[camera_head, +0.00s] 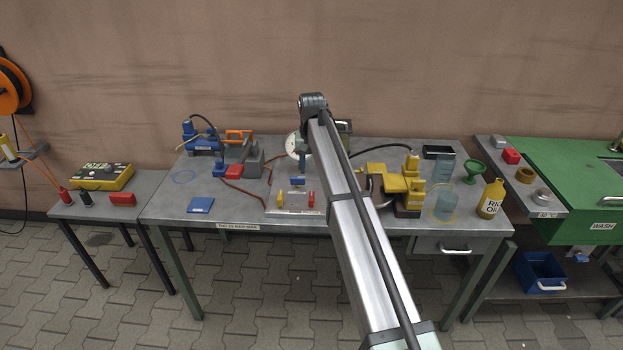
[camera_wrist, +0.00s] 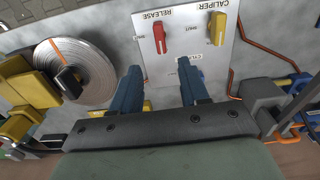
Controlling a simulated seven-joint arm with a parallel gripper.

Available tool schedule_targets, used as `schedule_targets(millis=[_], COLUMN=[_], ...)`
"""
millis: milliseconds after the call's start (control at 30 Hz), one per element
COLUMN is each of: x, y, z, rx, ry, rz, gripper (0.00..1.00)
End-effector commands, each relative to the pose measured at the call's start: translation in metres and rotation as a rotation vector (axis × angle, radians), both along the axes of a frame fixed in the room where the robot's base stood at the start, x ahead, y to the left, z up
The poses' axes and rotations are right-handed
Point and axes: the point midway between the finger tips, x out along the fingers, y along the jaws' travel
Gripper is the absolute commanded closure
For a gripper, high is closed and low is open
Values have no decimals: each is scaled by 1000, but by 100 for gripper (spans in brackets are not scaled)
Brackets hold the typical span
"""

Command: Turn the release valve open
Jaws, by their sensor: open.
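The release valve is a red handle (camera_wrist: 158,38) on a pale panel (camera_wrist: 185,45) in the wrist view, beside the upside-down word RELEASE. A yellow handle (camera_wrist: 217,28) sits to its right under CALIPER. My gripper (camera_wrist: 159,67) is open, its two blue fingers apart with nothing between them. The fingertips lie just below the red handle in the wrist picture; whether they touch the panel I cannot tell. My arm hides part of the bench there.
A metal disc (camera_wrist: 88,72) with yellow caliper parts (camera_wrist: 35,88) lies left of the fingers in the wrist view. The bench (camera_head: 240,208) also holds a blue pump (camera_head: 200,139) and an oil bottle (camera_head: 490,199).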

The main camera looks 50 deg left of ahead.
Motion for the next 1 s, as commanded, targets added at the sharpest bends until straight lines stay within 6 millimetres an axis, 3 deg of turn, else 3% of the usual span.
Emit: schedule_targets(millis=[300,1000], x=[0,1], y=[0,2], z=[22,23], rx=[0,11], ry=[0,-6], rz=[0,28], gripper=[55,55])
